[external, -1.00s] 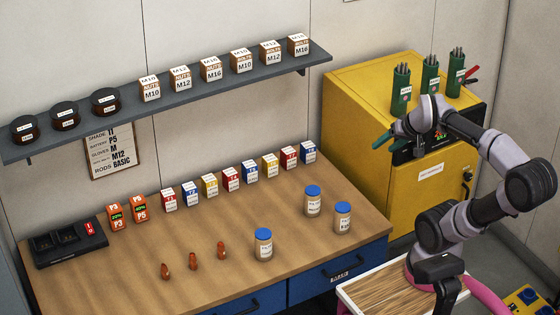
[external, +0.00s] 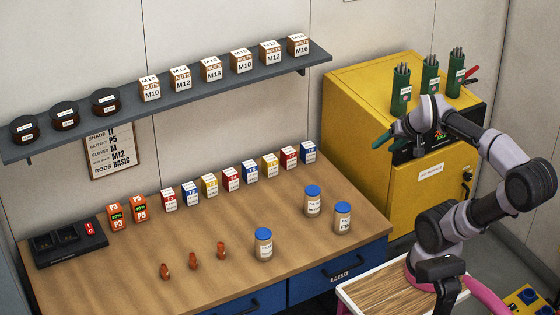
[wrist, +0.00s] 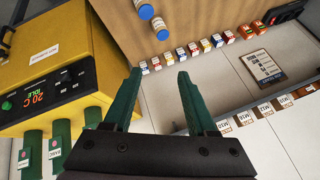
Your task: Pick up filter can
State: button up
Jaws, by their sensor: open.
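I cannot read a label that says which thing is the filter can. Several dark round cans with white labels, such as this one (external: 105,101), sit at the left end of the wall shelf. Three clear jars with blue lids (external: 263,244) stand on the right part of the bench; two jars also show at the top of the wrist view (wrist: 160,30). My gripper (external: 388,138) has green fingers and hangs in front of the yellow cabinet, far from the dark cans. In the wrist view my gripper (wrist: 158,74) is open, with nothing between its fingers.
The yellow cabinet (external: 360,110) carries three green rod holders (external: 430,74) close to my arm. The grey shelf (external: 215,86) also bears a row of nut boxes. Small coloured boxes (external: 231,179) line the bench back. A list sign (external: 111,152) hangs below the shelf.

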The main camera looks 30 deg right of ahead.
jog(key=o, duration=0.7)
